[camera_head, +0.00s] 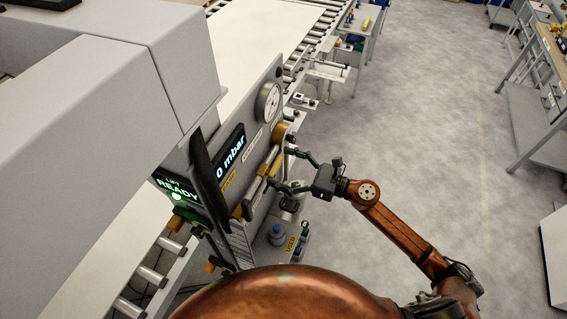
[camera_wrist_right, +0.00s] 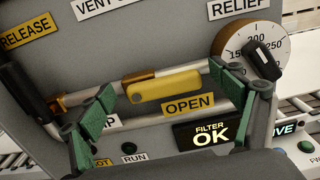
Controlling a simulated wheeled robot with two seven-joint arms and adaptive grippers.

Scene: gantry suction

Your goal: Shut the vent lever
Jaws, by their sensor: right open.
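The vent lever is a yellow bar (camera_wrist_right: 165,86) on the grey panel, above a yellow OPEN label (camera_wrist_right: 188,105) in the right wrist view. A label starting "VENT" (camera_wrist_right: 100,5) shows above it, cut off by the frame. In the head view yellow bars (camera_head: 262,168) show on the panel face, partly behind my fingers. My right gripper (camera_head: 281,167) is open in front of the panel. In the right wrist view its green-padded fingers (camera_wrist_right: 163,84) stand on either side of the lever, with a gap visible between them. My left gripper is not in view.
The panel carries a black RELEASE handle (camera_wrist_right: 27,90), a relief dial (camera_wrist_right: 255,50), a FILTER OK display (camera_wrist_right: 212,132) and a "0 mbar" display (camera_head: 230,157). A roller conveyor (camera_head: 150,275) runs past the panel. Open floor (camera_head: 430,120) lies to the right.

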